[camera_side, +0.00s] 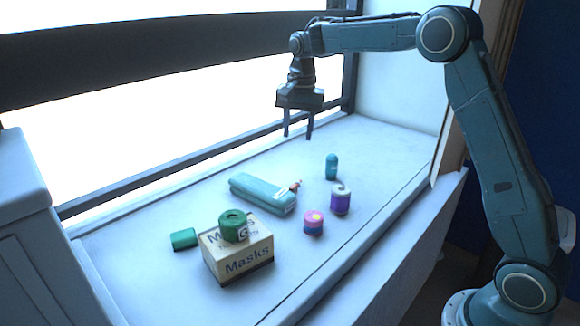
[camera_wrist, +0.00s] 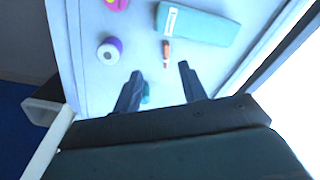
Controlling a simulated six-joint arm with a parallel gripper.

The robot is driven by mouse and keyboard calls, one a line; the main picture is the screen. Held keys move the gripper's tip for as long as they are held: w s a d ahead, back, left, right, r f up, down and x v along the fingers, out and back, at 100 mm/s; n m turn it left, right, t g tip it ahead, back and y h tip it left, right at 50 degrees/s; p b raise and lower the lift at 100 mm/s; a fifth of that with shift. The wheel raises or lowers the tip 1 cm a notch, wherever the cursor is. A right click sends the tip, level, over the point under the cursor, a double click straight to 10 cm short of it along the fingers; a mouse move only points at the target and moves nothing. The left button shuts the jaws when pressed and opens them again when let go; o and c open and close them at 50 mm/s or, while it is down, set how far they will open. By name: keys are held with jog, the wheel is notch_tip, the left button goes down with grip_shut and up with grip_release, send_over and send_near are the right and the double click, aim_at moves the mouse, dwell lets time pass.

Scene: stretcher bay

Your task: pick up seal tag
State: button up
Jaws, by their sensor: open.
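The seal tag appears to be the small red and white piece (camera_side: 296,186) at the right end of a long teal case (camera_side: 262,194). In the wrist view, the orange-red tag (camera_wrist: 167,54) sits at the end of the teal case (camera_wrist: 205,27) that bears a white label. I cannot tell whether the tag is attached to the case or only beside it. My gripper (camera_side: 298,137) is open and empty, pointing down well above the counter behind the case. In the wrist view, the tag appears just beyond the fingertips of my gripper (camera_wrist: 160,68).
A teal capsule-shaped bottle (camera_side: 331,167), a purple and white roll (camera_side: 341,200) and a pink-and-blue roll (camera_side: 313,222) stand right of the case. A masks box (camera_side: 238,262) carries a green roll (camera_side: 233,226). A green block (camera_side: 184,239) lies beside it. The counter's far right is clear.

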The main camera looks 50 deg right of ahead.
jog(key=w+d+f+m+g, duration=0.1)
jog(key=w+d+f+m, duration=0.1)
jog(key=w+f, duration=0.3)
notch_tip(320, 180, down, 3)
jog(key=shift+w+d+r+m, duration=0.15)
jog(key=shift+d+m, duration=0.15)
jog(key=shift+d, duration=0.15)
send_over(292, 187)
jog(key=shift+w+a+f, duration=0.1)
jog(key=shift+f, duration=2.05)
jog(key=shift+w+a+f, duration=0.1)
jog(key=shift+f, duration=2.05)
jog(key=shift+f, duration=0.15)
jog(key=shift+s+d+f, duration=0.1)
jog(key=shift+f, duration=1.15)
jog(key=shift+s+d+f, duration=0.1)
jog(key=shift+f, duration=1.1)
jog(key=shift+c, duration=0.4)
grip_shut()
